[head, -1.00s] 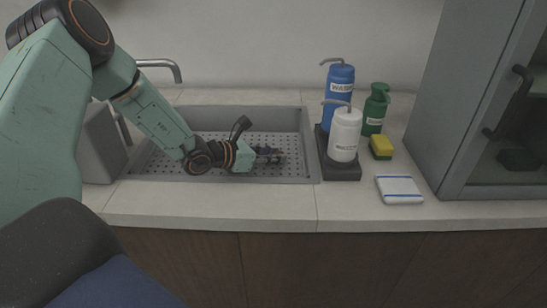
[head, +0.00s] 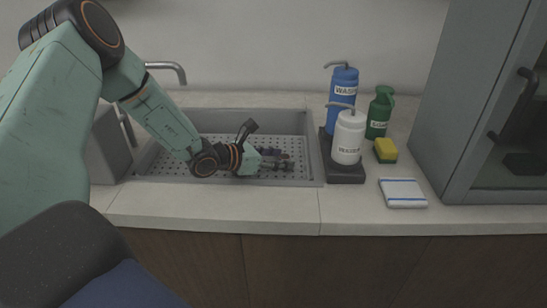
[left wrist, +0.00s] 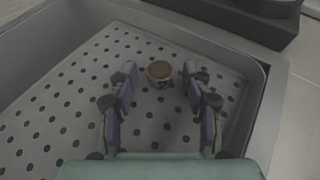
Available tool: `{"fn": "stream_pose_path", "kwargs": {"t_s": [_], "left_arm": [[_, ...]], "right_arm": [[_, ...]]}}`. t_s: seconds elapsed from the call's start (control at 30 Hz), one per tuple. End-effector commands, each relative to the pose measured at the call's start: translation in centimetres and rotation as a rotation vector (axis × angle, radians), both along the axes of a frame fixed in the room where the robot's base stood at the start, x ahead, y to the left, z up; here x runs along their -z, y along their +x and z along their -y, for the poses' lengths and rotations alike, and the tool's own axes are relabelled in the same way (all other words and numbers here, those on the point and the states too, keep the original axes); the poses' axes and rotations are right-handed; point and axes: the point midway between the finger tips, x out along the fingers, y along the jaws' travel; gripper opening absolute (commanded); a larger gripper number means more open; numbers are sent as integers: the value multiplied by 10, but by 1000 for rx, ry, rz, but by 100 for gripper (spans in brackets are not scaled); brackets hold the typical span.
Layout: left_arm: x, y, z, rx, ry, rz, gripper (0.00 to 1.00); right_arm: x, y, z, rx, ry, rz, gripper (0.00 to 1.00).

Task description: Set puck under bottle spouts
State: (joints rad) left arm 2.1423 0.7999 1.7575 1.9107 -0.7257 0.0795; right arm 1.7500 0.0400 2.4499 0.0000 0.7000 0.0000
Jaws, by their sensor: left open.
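The puck (left wrist: 160,72), a small round piece with a reddish-brown top and a pale side, lies on the perforated floor of the grey sink (head: 312,140). I cannot make it out in the head view. My left gripper (head: 288,160) is low in the sink, open, its two fingers pointing at the puck. In the left wrist view the puck lies between the fingertips, apart from both. A blue bottle (head: 343,98) and a white bottle (head: 348,142), each with a bent spout, stand upright on a dark stand (head: 345,174) right of the sink.
A green bottle (head: 378,115), a yellow sponge (head: 386,152) and a folded white cloth (head: 403,193) are right of the stand. A grey cabinet (head: 468,110) stands further right. A faucet (head: 168,67) is behind the sink. The front counter strip (head: 250,206) is clear.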

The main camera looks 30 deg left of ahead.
Motion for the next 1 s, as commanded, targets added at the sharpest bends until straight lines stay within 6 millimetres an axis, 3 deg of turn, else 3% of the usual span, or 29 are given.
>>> {"fn": "stream_pose_path", "kwargs": {"t_s": [0.17, 0.53, 1.0], "left_arm": [[-8, -6, -5, -6, -4, 1, 49], [-25, -43, -20, -4, -6, 2, 49], [-45, -83, -38, -3, -4, 2, 49]], "right_arm": [[-8, 0, 0, 0, 0, 0, 40], [-30, 0, 0, 0, 0, 0, 40], [-72, 0, 0, 0, 0, 0, 40]]}}
